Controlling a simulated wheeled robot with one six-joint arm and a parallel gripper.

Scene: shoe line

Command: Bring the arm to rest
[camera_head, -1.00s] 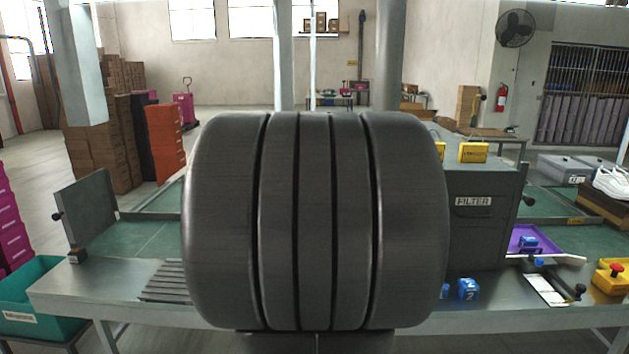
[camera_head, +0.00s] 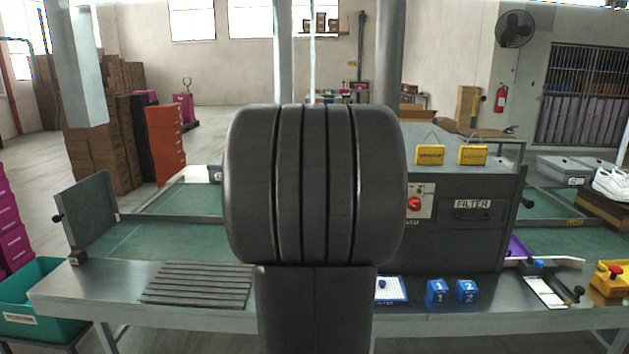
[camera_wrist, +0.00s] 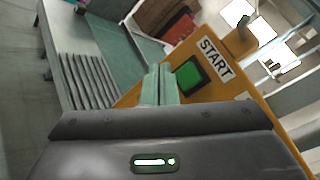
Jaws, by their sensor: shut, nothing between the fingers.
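My gripper (camera_wrist: 160,84) shows in the wrist view, its two pale green fingers together and nothing between them. Just beyond the fingertips in that view is a yellow-orange panel with a white START label (camera_wrist: 214,60) and a green button (camera_wrist: 190,76). I cannot tell whether the fingers touch the panel. In the head view my dark grey ribbed arm fills the middle and hides the bench behind it; my gripper is hidden there.
The metal bench carries a slatted mat (camera_head: 198,286), blue blocks (camera_head: 437,291), a grey FILTER machine (camera_head: 478,232) and a yellow box with a red button (camera_head: 611,280). A teal bin (camera_head: 33,310) stands at left. Green conveyor (camera_head: 150,240) runs behind.

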